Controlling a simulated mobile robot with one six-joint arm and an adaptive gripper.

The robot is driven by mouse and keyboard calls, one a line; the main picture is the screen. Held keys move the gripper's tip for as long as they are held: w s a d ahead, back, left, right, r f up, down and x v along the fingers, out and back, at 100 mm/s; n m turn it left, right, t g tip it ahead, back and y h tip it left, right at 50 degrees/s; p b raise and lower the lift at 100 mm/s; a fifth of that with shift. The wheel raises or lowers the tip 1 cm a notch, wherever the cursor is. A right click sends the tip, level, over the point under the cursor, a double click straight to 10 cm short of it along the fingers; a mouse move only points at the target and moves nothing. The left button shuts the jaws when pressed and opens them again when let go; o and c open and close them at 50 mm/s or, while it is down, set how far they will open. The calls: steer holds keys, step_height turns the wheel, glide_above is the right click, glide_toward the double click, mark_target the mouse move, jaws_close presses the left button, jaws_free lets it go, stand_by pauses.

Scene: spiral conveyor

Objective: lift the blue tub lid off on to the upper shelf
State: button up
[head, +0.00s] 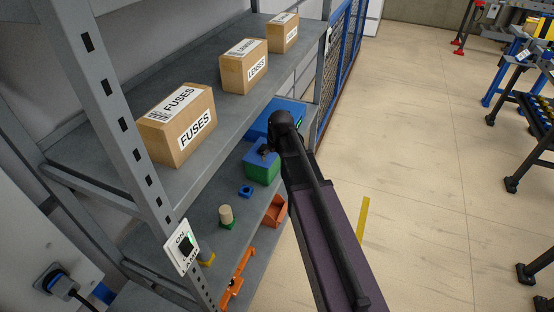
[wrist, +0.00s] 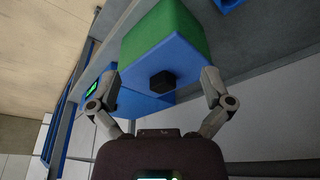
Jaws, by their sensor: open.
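The green tub (head: 264,175) stands on the lower shelf with its blue lid (head: 254,157) on top. In the wrist view the blue lid (wrist: 145,65) faces me with a square black knob (wrist: 161,82) in its middle, and the green tub (wrist: 165,30) shows beyond it. My gripper (wrist: 160,76) is open, with its two fingers spread wide on either side of the knob and nothing between them touching it. How far the fingertips are from the lid, I cannot tell. In the head view my arm hides most of the gripper. The upper shelf (head: 215,110) is above and to the left.
A blue box (head: 275,115) sits behind the tub.

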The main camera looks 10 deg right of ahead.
glide_toward(264, 146)
steer(key=x, duration=0.5)
steer(key=shift+a+f, duration=0.1)
steer(key=shift+f+b, duration=0.5)
steer(key=shift+b+x, duration=1.95)
steer(key=shift+x, duration=0.05)
steer(key=shift+c, duration=0.2)
steer(key=c, duration=1.3)
steer(key=shift+o, duration=0.2)
steer(key=shift+r, duration=0.1)
steer(key=shift+r, duration=0.1)
steer(key=shift+r+p, duration=0.5)
steer(key=shift+p, duration=0.2)
